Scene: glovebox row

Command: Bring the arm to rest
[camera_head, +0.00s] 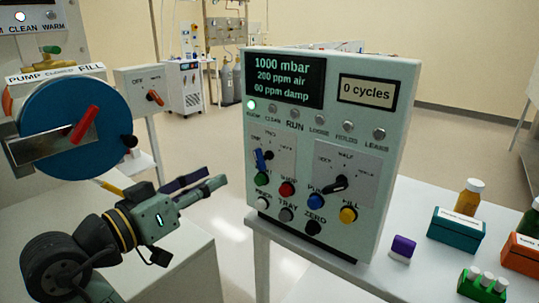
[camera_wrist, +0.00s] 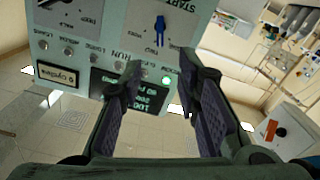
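My gripper (camera_head: 216,176) is at the lower left in the head view, left of the control panel (camera_head: 370,110) and apart from it. Its two fingers stand apart, open and empty, in the wrist view (camera_wrist: 161,66). Behind them the panel (camera_wrist: 80,18) appears upside down. My arm reaches in from the lower left corner; most of it is out of view.
The panel, with lit display, buttons and knobs, stands on a white table (camera_head: 415,200). A teal box (camera_head: 455,232), purple block (camera_head: 402,248) and green vial rack (camera_head: 480,288) lie right. A blue disc (camera_head: 62,115) with red handle is close above my arm.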

